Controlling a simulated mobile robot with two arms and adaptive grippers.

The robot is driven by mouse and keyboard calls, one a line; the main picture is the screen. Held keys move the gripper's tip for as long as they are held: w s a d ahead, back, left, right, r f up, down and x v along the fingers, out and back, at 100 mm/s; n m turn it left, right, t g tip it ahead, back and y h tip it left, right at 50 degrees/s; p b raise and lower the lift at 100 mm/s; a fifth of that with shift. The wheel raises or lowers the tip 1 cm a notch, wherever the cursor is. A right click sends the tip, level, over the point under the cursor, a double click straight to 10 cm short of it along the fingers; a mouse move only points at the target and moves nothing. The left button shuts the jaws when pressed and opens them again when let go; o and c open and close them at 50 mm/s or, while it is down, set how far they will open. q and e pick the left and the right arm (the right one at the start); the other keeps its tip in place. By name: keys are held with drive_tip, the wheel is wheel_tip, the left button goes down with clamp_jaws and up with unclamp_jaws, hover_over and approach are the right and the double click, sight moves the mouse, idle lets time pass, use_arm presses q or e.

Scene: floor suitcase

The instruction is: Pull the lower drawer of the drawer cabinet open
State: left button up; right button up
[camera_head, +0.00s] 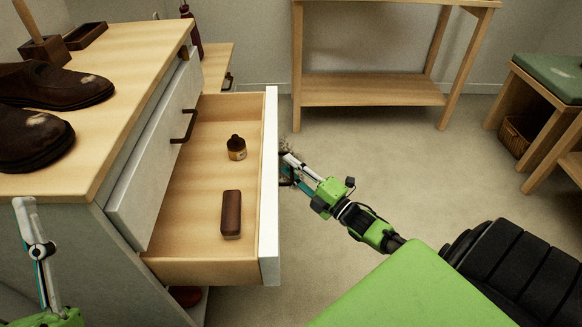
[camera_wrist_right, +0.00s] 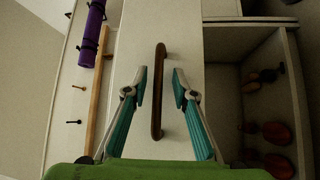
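The drawer cabinet (camera_head: 124,92) stands at the left with a wooden top and pale fronts. Its lower drawer (camera_head: 269,190) is pulled well out; a small dark bottle (camera_head: 236,148) and a brown brush-like block (camera_head: 231,213) lie inside. The upper drawer (camera_head: 155,160) is shut. My right gripper (camera_head: 287,168) is at the outer face of the lower drawer. In the right wrist view its fingers (camera_wrist_right: 161,86) are open, one on each side of the dark bar handle (camera_wrist_right: 158,92), with gaps showing. My left gripper (camera_head: 36,240) is at the lower left, only partly visible.
Brown shoes (camera_head: 52,86) sit on the cabinet top. A wooden table (camera_head: 372,90) stands at the back, and a green-cushioned bench (camera_head: 550,78) at the right. The floor beyond the drawer is clear. The right wrist view shows an open shelf (camera_wrist_right: 270,100) with shoes below the drawer.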

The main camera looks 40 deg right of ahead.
drive_tip(key=shift+s, duration=0.1)
drive_tip(key=v, duration=1.1)
drive_tip(key=shift+s+d, duration=0.15)
drive_tip(key=shift+s, duration=0.25)
